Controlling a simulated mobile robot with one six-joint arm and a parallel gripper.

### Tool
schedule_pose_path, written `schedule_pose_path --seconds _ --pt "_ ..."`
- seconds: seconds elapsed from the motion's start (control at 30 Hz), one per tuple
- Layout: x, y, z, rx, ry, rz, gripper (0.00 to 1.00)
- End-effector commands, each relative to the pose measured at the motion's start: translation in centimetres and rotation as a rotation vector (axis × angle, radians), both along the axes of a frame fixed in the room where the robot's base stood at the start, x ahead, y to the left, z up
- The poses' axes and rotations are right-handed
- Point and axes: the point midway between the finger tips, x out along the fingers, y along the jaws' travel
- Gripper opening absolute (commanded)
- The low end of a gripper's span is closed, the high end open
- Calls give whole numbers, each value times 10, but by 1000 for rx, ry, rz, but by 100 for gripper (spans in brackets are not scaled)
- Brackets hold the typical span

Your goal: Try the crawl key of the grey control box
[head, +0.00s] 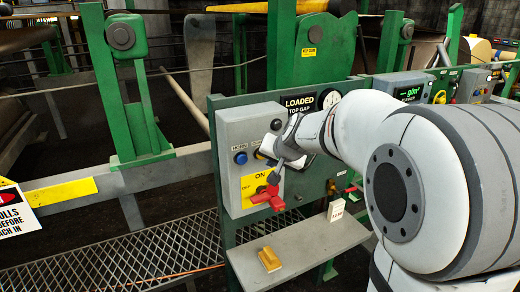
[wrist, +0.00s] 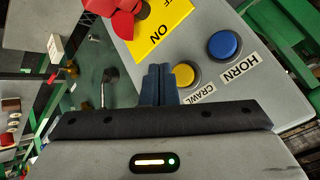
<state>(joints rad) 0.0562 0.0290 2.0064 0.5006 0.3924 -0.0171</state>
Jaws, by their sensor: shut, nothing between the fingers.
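The grey control box (head: 232,125) is mounted on a green panel. It has a blue key labelled HORN (head: 240,158), also in the wrist view (wrist: 224,46), and a yellow key labelled CRAWL (wrist: 185,75). Below them is a yellow ON plate (head: 253,185) with a red rotary handle (head: 268,198). My gripper (head: 274,177) is in front of the box. In the wrist view its fingers (wrist: 158,70) are shut together and empty, just left of the crawl key and covering its left edge. I cannot tell whether they touch the box.
A grey shelf (head: 300,250) below the box holds a yellow-brown block (head: 269,259). A small white labelled block (head: 336,210) stands at its back right. The LOADED sign (head: 299,102) is right of the box. Green machine frames and a mesh walkway (head: 140,258) lie left.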

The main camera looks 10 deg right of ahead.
Motion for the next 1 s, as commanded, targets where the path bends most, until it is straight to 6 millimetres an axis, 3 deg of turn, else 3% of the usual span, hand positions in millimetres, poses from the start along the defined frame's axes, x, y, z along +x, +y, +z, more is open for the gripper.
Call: schedule_pose_path --seconds 0.3,1.0 --pt "17 6 -1 1 0 1 0" --pt "17 7 -1 1 0 2 0"
